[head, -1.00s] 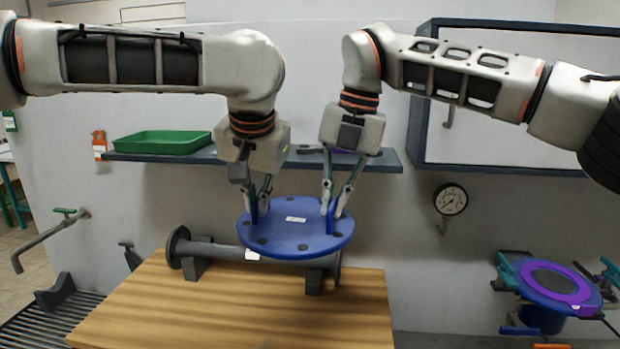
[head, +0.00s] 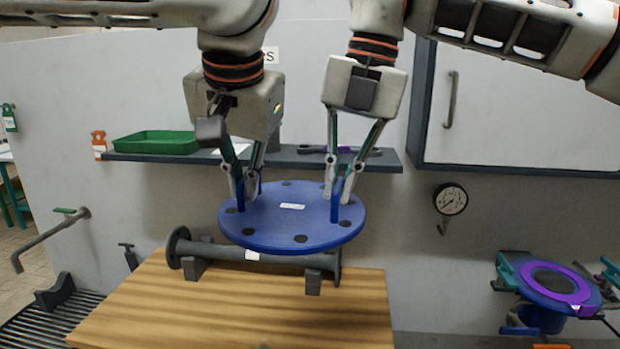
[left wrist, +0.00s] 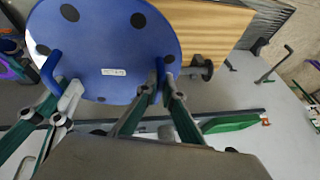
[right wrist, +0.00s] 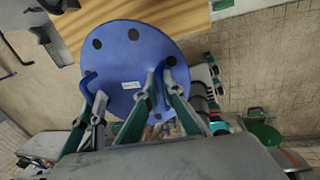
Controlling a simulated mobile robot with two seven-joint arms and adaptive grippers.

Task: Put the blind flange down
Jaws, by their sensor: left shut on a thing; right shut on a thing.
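The blind flange (head: 275,224) is a round blue disc with dark bolt holes, a white label and two upright blue handles. It hangs level in the head view, in front of and above the grey pipe spool. My left gripper (head: 243,196) is shut on its left handle. My right gripper (head: 338,190) is shut on its right handle. The flange also shows in the left wrist view (left wrist: 115,45) and in the right wrist view (right wrist: 140,60). The wooden table top (head: 235,310) lies below it, with its front part bare.
The grey flanged pipe spool (head: 219,250) lies on supports at the table's back edge. A wall shelf (head: 290,158) with a green tray (head: 155,143) is behind. A pressure gauge (head: 451,199) hangs at right, above a blue pipe end with a purple ring (head: 570,291).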

